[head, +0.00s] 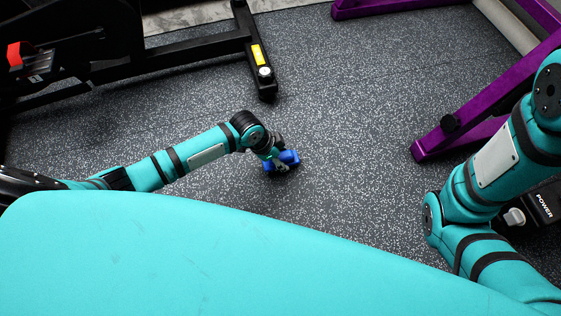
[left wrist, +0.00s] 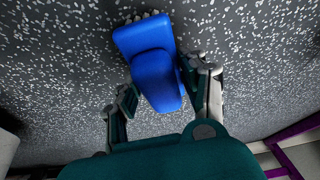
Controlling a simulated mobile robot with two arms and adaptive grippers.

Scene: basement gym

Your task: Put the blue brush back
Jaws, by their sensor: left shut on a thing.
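The blue brush (head: 291,157) is in my left gripper (head: 279,161), out over the speckled grey floor in the middle of the head view. In the left wrist view the brush (left wrist: 148,42) has a broad blue end pointing away from the gripper and a rounded blue part between the two fingers. Pale bristle tips show at its far edge. The fingers of the left gripper (left wrist: 160,82) are closed on its sides. How high the brush is above the floor is hard to tell. My right arm shows at the right, but its gripper is out of view.
A black gym machine frame (head: 190,42) stands at the upper left, with a foot near my left arm. Purple frames (head: 460,135) stand at the right and top right. A black box marked POWER (head: 541,203) is partly behind my right arm. Open floor (head: 345,90) lies between the frames.

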